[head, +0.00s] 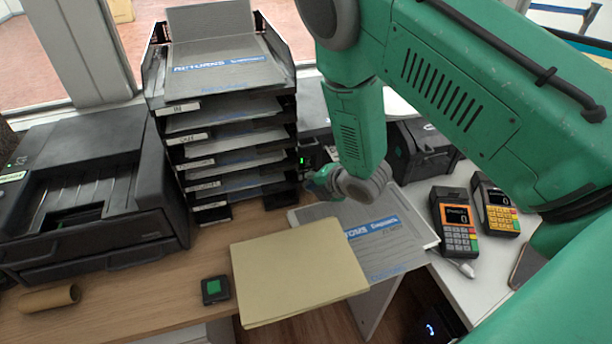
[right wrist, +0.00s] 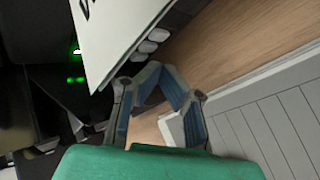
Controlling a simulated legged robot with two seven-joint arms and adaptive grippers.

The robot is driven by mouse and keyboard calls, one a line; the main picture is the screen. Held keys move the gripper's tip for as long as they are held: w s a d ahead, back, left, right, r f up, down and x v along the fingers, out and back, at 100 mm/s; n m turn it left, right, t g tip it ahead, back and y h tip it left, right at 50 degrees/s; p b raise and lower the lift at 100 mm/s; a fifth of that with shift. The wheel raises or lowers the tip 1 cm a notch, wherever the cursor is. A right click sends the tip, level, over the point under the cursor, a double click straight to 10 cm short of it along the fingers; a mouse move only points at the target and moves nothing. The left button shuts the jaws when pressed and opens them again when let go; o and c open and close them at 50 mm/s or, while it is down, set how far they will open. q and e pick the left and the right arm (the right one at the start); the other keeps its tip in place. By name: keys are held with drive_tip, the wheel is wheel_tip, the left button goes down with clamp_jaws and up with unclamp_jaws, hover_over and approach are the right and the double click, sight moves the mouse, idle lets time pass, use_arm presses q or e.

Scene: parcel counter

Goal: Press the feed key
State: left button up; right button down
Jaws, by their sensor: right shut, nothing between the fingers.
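My right gripper (head: 322,184) is beside the right side of the stacked trays, partly hidden by its own wrist. In the right wrist view its blue-padded fingers (right wrist: 158,75) are brought together with nothing between them. Just ahead of the tips is a white panel (right wrist: 115,35) with dark lettering and a short row of grey keys (right wrist: 147,46) along its edge. The tips look close to the lowest key; I cannot tell whether they touch, and no feed label is readable. A black box with a green square button (head: 214,287) lies on the counter, front left. My left gripper is not in view.
A stack of black trays (head: 222,110) holding returns envelopes stands beside my right gripper. A printer (head: 85,190) is at left. A tan folder (head: 298,270) and a grey envelope (head: 385,240) lie in front. Two card terminals (head: 456,222) are at right.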

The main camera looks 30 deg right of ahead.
sight(318, 213)
drive_tip(key=shift+s+a+p, duration=0.15)
drive_tip(key=shift+s+a, duration=0.1)
drive_tip(key=shift+s, duration=0.75)
drive_tip(key=shift+s+a+p, duration=0.1)
drive_tip(key=shift+s+a, duration=0.1)
drive_tip(key=shift+s, duration=0.75)
drive_tip(key=shift+s+a+p, duration=0.15)
drive_tip(key=shift+s+a, duration=0.1)
drive_tip(key=shift+s, duration=0.75)
